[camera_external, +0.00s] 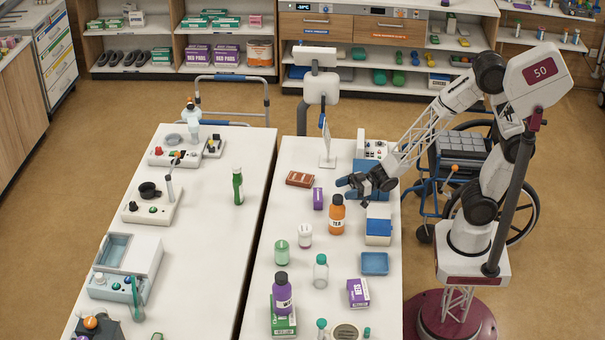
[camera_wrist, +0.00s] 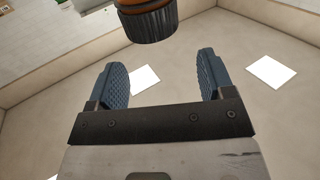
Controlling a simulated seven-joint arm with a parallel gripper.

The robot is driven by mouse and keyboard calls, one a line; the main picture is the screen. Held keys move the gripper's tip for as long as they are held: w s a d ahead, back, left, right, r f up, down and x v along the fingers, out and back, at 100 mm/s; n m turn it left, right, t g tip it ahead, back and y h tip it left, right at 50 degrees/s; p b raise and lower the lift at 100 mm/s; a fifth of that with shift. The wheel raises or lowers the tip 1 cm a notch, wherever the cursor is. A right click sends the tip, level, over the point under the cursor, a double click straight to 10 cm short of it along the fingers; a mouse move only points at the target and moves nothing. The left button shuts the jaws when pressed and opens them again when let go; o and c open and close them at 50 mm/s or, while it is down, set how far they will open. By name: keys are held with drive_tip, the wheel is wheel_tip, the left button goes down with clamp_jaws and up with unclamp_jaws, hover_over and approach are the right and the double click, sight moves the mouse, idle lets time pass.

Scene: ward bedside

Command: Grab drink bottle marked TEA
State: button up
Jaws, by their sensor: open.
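The TEA bottle (camera_external: 337,214) is orange with a dark cap and a white label. It stands upright on the right-hand table in the external view. My gripper (camera_external: 346,183) is near the bottle's cap, slightly above and beyond it in the picture. In the wrist view my gripper (camera_wrist: 160,72) is open, with two blue ridged pads apart and nothing between them. A dark ribbed cap with an orange edge (camera_wrist: 150,24) shows at the top of that view, beyond the fingertips. It looks like the TEA bottle's cap.
Blue-and-white boxes (camera_external: 378,232) and a blue tray (camera_external: 375,263) lie to the right. A purple bottle (camera_external: 282,293) stands nearer the front.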

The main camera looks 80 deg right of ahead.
sight(338, 200)
drive_tip(key=shift+f, duration=0.15)
drive_tip(key=shift+f, duration=0.5)
wheel_tip(338, 200, down, 4)
drive_tip(key=shift+r, duration=0.1)
drive_tip(key=shift+w+a+r, duration=0.1)
drive_tip(key=shift+w+a, duration=0.25)
drive_tip(key=shift+w, duration=0.2)
drive_tip(key=shift+x, duration=0.9)
clamp_jaws()
